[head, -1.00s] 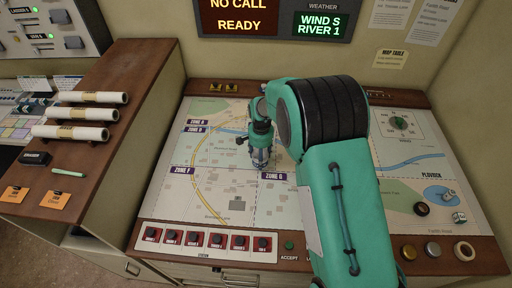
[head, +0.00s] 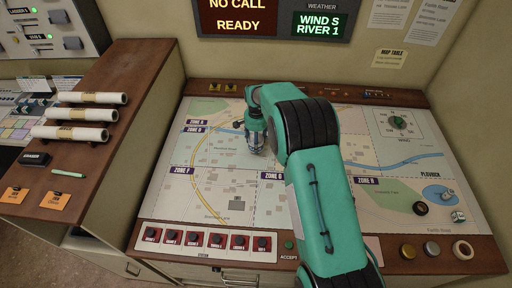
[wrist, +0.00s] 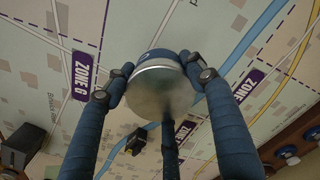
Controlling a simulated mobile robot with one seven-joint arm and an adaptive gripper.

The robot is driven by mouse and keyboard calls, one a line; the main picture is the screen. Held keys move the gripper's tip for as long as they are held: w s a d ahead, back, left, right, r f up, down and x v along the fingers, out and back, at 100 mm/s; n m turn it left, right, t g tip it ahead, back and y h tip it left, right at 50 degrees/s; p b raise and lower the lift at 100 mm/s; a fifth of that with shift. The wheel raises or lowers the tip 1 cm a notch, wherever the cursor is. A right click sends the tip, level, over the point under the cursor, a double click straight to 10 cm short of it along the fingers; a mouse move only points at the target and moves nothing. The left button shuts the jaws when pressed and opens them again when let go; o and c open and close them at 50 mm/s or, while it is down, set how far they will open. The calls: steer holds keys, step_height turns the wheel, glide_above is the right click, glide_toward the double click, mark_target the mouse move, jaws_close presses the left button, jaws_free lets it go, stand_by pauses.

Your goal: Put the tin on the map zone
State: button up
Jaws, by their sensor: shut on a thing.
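The tin (wrist: 158,92), a round metal can with a grey end and a blue side, sits between the fingers of my gripper (wrist: 160,78) in the wrist view. The fingers are closed on its sides. In the head view my gripper (head: 256,143) is over the upper left-middle of the map (head: 275,213), and the tin cannot be made out clearly there. Map labels near it include ZONE G (wrist: 82,75) and a second purple label (wrist: 248,84). I cannot tell whether the tin touches the map.
A row of red-framed buttons (head: 207,240) lines the map table's front edge. A dark round piece (head: 420,208), a small silver piece (head: 458,216) and a white ring (head: 464,251) are at the right. Paper rolls (head: 80,115) lie on the left counter. My arm covers the map's middle.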

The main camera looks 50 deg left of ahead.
stand_by(0.3)
steer(key=shift+f, duration=1.75)
steer(key=shift+f, duration=0.15)
steer(key=o, duration=1.3)
steer(key=shift+r, duration=6.15)
